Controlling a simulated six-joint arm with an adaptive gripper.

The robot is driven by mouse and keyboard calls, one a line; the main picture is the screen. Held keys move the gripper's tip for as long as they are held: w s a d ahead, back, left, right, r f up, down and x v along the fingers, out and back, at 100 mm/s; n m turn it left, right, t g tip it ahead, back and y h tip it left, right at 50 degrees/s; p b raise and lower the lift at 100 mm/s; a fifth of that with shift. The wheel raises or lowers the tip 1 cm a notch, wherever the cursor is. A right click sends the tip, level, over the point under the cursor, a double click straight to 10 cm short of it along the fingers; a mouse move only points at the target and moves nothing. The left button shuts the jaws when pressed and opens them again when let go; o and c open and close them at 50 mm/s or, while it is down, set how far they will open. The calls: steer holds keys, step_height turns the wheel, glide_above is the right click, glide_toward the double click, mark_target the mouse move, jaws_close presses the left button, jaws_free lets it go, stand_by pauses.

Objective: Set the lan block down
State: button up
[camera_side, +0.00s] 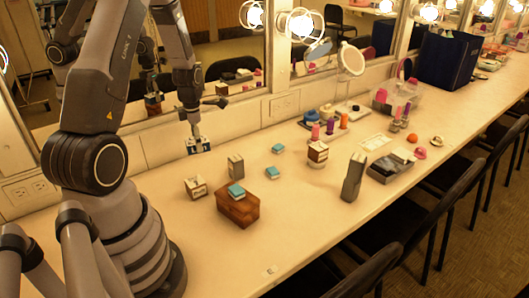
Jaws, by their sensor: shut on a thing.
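My gripper (197,139) points down in front of the mirror at the back of the counter, left of the picture's middle. The block appears to be held above the counter (150,163), close to the wall. The gripper's fingers hide part of the block's top.
Below stand a cream lettered block (195,187), a grey block (236,167) and a brown box (238,208) with a teal block (236,191) on it. Two teal pieces (277,148) lie to the right. A brown-and-white block (317,153) and a grey upright object (353,177) stand farther right.

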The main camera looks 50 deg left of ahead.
steer(key=r, duration=0.5)
steer(key=shift+d, duration=0.25)
steer(key=w+d+m, duration=0.7)
steer(key=d, duration=0.6)
steer(key=m, duration=0.8)
glide_above(287, 236)
step_height(287, 236, down, 18)
steer(key=shift+r, duration=0.1)
steer(key=o, duration=1.1)
steer(key=shift+f, duration=0.2)
steer(key=shift+o, duration=0.2)
steer(key=shift+r, duration=0.1)
